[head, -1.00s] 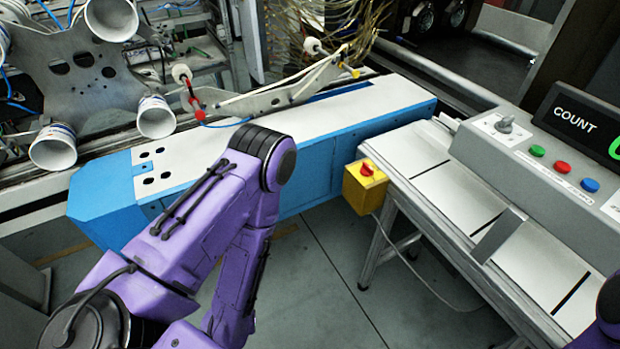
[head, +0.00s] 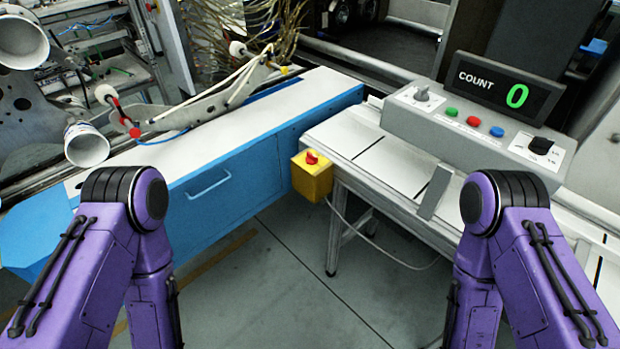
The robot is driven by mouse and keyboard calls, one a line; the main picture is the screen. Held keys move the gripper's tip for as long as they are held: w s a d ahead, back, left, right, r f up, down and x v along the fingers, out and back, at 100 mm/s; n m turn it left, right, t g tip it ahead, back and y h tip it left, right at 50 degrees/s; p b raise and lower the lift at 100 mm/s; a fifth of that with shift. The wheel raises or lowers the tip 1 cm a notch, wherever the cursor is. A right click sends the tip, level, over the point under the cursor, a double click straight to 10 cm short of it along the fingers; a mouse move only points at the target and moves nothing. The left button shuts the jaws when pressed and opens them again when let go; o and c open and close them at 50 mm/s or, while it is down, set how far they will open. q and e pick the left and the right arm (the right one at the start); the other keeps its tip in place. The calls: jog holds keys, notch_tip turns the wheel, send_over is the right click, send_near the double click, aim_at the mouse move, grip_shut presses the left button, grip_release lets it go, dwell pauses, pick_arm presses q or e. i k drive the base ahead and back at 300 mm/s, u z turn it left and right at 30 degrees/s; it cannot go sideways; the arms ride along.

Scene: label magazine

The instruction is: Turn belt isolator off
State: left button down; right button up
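A yellow box with a red rotary knob, which looks like the belt isolator (head: 311,178), is mounted at the near left corner of the conveyor table. Its red knob (head: 311,157) sits on the top face; its exact setting is too small to tell. My two purple arms show with their elbows at the lower left and lower right. Their forearms drop out of the bottom of the picture, so neither gripper is in view. Nothing of mine touches the box.
A grey control panel (head: 440,124) with coloured buttons and knobs stands on the conveyor table (head: 345,143). A counter display (head: 500,88) reads green 0. A blue cabinet (head: 225,178) with a white top is left of the yellow box. The floor (head: 290,285) between my arms is clear.

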aim_at(311, 159)
jog(key=k, duration=0.5)
jog(key=u, duration=0.85)
jog(key=i, duration=0.9)
jog(key=z, duration=2.2)
